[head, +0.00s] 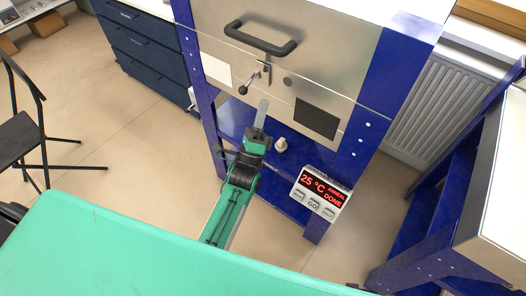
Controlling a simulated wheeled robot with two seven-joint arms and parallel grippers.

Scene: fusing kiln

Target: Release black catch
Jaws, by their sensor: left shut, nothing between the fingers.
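The kiln (322,50) has a steel front on a blue frame. The black catch (243,90) is on that front, a small lever with a round black knob, below the large black bar handle (262,42). The kiln front looks closed. My left gripper (263,104) is in front of the kiln, a little below and to the right of the catch knob. Its fingers are shut with nothing between them, and they appear apart from the catch. My right gripper is not in view.
A control box (320,190) at the kiln's lower right shows 25 °C, ANNEAL and DONE. A folding chair (22,135) stands at left, dark blue drawers (145,55) behind. A white-topped blue table (505,190) is at right.

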